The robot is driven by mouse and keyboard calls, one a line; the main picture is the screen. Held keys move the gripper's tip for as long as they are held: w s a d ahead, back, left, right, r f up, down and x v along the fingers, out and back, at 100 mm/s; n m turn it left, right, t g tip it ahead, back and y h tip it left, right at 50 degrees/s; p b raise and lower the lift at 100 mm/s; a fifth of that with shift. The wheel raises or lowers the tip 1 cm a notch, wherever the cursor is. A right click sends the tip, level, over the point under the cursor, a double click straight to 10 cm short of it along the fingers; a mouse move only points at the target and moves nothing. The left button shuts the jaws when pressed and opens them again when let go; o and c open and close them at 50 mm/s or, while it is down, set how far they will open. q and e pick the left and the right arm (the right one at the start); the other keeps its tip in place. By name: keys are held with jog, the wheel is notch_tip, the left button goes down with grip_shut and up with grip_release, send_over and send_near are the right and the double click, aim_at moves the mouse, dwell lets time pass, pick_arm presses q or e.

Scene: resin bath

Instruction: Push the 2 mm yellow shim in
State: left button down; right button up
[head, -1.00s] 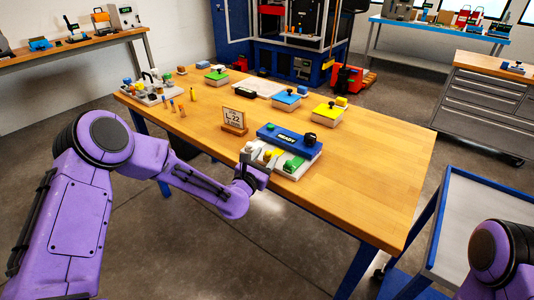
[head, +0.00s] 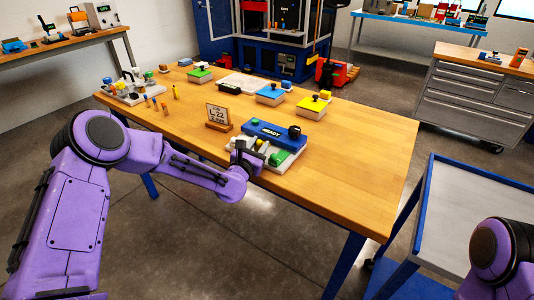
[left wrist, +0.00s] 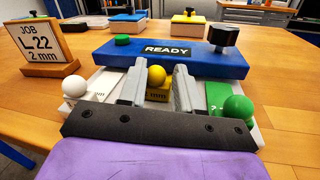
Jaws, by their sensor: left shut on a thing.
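The yellow shim (left wrist: 158,96) lies in the middle slot of a white fixture, with a round yellow knob (left wrist: 156,75) on top. In the left wrist view the two grey fingers of my left gripper (left wrist: 157,84) stand on either side of this knob, shut on it. The fingers hide the shim's sides and part of its "mm" marking. The blue block (left wrist: 209,61) labelled READY stands directly behind the shim. In the head view my left gripper (head: 245,150) is at the fixture's front left. My right gripper is not in view.
A white-knobbed shim (left wrist: 74,87) lies left of the yellow one, and a green shim (left wrist: 219,97) lies right. The blue block carries a green button (left wrist: 122,40) and a black knob (left wrist: 223,37). The table's right side is clear.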

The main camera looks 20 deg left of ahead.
pick_arm(q)
jog(key=shift+w, duration=0.35)
jog(key=shift+s+a+r, duration=0.1)
jog(key=shift+s+a, duration=0.05)
jog(key=c, duration=1)
grip_release()
jog(key=shift+o, duration=0.3)
jog(key=s+b, duration=0.2)
jog(key=s, duration=0.8)
jog(key=shift+s+a, duration=0.25)
jog(key=shift+a, duration=0.15)
